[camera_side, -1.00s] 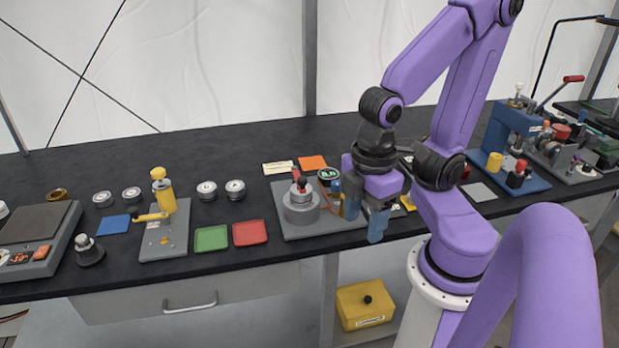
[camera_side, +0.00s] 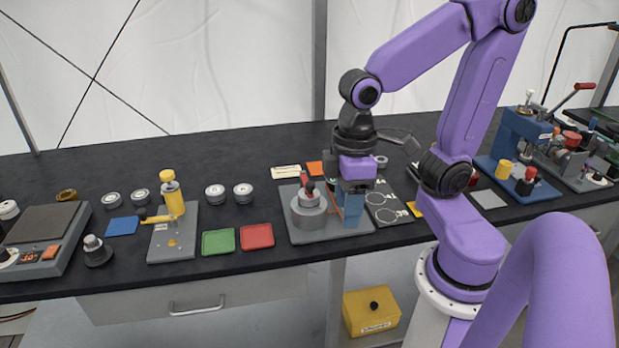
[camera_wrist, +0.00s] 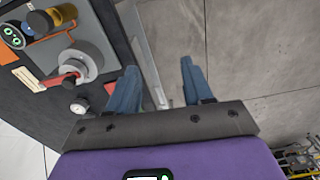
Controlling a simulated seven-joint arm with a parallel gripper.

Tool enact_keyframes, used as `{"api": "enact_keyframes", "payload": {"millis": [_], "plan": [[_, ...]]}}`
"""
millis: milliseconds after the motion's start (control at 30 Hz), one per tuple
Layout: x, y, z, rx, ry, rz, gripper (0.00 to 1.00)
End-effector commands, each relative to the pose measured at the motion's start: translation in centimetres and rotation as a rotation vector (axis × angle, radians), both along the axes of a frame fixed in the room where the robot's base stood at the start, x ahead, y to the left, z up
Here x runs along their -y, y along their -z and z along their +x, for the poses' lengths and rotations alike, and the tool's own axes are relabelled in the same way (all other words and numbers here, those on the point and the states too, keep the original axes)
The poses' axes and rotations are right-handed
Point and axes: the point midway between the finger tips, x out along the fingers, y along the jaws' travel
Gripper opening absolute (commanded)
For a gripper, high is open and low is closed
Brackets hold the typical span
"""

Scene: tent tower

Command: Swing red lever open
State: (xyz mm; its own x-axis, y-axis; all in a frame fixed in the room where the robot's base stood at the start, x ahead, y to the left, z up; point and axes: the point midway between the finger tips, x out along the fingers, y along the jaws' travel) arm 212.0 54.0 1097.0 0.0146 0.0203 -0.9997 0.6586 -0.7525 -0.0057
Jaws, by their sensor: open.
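The red lever (camera_side: 306,181) is on top of a round grey fixture (camera_side: 307,212), which stands on a grey base plate (camera_side: 297,237). In the wrist view the red lever (camera_wrist: 58,79) juts out to the left from the fixture's round top (camera_wrist: 88,55). My gripper (camera_side: 350,212) points down just right of the fixture in the side view and hides part of the plate. In the wrist view my gripper (camera_wrist: 160,88) has its blue fingers spread with nothing between them. The lever lies left of both fingers, apart from them.
A yellow lever stand (camera_side: 172,218), a green tray (camera_side: 218,241) and a red tray (camera_side: 256,236) stand left of the fixture. A black panel with white rings (camera_side: 386,208) lies to the right. A brass cylinder (camera_wrist: 62,14) stands close to the fixture.

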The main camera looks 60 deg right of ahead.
Motion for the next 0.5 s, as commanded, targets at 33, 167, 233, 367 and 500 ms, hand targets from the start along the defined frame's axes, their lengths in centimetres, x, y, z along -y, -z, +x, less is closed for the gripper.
{"api": "enact_keyframes", "payload": {"millis": [33,167,233,367,500], "plan": [[0.2,-0.7,1.5,0.0,0.103,0.001,0.5],[1.2,-2.6,4.8,-0.006,0.367,-0.001,0.5],[1.9,-3.6,6.5,-0.008,0.507,-0.001,0.5],[3.8,-5.4,9.4,-0.012,0.769,-0.002,0.5],[6.5,-7.4,12.1,-0.017,1.047,-0.003,0.5]]}}
